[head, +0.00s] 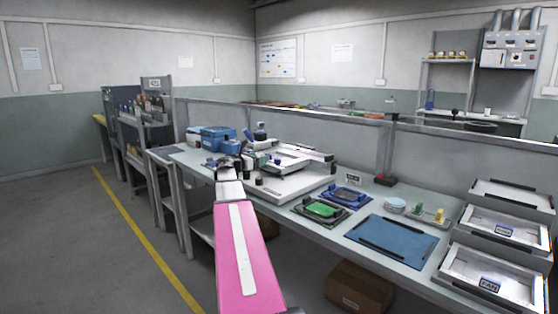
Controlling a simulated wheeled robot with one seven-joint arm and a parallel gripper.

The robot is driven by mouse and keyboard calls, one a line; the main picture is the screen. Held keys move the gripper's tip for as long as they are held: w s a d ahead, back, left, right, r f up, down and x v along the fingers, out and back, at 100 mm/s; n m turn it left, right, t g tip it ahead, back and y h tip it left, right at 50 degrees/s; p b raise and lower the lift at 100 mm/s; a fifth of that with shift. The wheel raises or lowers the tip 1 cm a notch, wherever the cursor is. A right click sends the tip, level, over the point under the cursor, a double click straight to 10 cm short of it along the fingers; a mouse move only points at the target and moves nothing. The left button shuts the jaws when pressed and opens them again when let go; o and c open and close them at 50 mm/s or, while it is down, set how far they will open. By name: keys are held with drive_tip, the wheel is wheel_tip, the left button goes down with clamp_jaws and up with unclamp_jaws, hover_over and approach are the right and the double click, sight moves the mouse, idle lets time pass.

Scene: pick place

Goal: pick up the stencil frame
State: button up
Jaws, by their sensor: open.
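A pale, flat, frame-like piece (292,157) sits on a white benchtop machine (300,184) in the middle of the workbench; it looks like the stencil frame, but I cannot tell for certain at this size. My gripper (226,161) is at the end of my pink and white arm, near the bench's left part. It is open, with no object visible in it. It appears to the left of the machine and apart from the frame-like piece. The fingers are small and dark, and my arm hides part of the bench front.
Blue boxes (212,138) stand behind my gripper. Right of the machine lie dark holders with a green board (322,209) and a blue mat (391,243). Grey trays (493,275) are at the far right. A low partition (440,150) runs behind; a cardboard box (360,290) is below.

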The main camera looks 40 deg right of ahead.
sight(268, 155)
drive_tip(key=shift+w+d+r, duration=0.1)
drive_tip(key=shift+w+d, duration=0.05)
drive_tip(key=shift+d, duration=1)
drive_tip(key=shift+w+d+f, duration=0.1)
drive_tip(key=shift+w+d, duration=0.1)
drive_tip(key=shift+d, duration=1)
drive_tip(key=shift+w+d+r, duration=0.1)
drive_tip(key=shift+w+d, duration=0.05)
drive_tip(key=shift+d, duration=1)
drive_tip(key=c, duration=1.2)
